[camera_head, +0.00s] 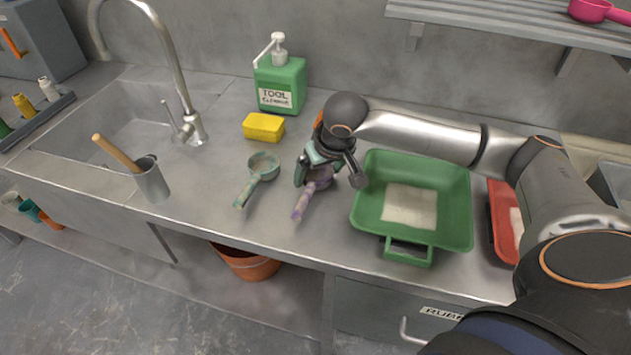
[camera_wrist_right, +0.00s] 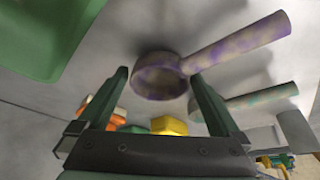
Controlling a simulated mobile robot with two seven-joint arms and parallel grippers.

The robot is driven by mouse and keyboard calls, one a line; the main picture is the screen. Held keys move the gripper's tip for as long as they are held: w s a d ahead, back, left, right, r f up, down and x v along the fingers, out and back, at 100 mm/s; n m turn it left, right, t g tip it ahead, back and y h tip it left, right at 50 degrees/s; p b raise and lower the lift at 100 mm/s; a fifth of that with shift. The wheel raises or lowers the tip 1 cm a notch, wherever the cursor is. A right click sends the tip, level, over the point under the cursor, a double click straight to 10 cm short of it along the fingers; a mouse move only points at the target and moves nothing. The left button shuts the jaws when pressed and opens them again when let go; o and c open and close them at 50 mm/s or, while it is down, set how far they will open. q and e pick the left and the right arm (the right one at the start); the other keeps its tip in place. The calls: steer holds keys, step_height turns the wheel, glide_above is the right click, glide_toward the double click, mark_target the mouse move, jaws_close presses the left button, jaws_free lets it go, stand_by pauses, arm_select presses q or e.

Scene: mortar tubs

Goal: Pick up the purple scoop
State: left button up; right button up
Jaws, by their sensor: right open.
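The purple scoop (camera_head: 303,201) lies on the steel counter, its handle pointing toward the front edge in the head view. It is smeared with grey residue. In the right wrist view the purple scoop (camera_wrist_right: 235,50) shows with its cup just beyond the fingertips and its handle to the upper right. My right gripper (camera_head: 327,175) is over the cup end and partly hides it. In the wrist view its two green fingers (camera_wrist_right: 163,78) are apart, with the scoop ahead of and between them. I cannot tell whether they touch it. My left gripper is not in view.
A green-smeared scoop (camera_head: 259,177) lies just left of the purple one. A green tub (camera_head: 456,205) stands close on the right, a red tub (camera_head: 501,222) beyond it. A yellow sponge (camera_head: 263,127) and green pump bottle (camera_head: 280,82) stand behind. A metal cup (camera_head: 153,184) is left.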

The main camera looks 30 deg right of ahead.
steer(key=shift+w+f, duration=0.15)
steer(key=shift+f, duration=0.1)
steer(key=shift+c, duration=0.4)
steer(key=c, duration=1.2)
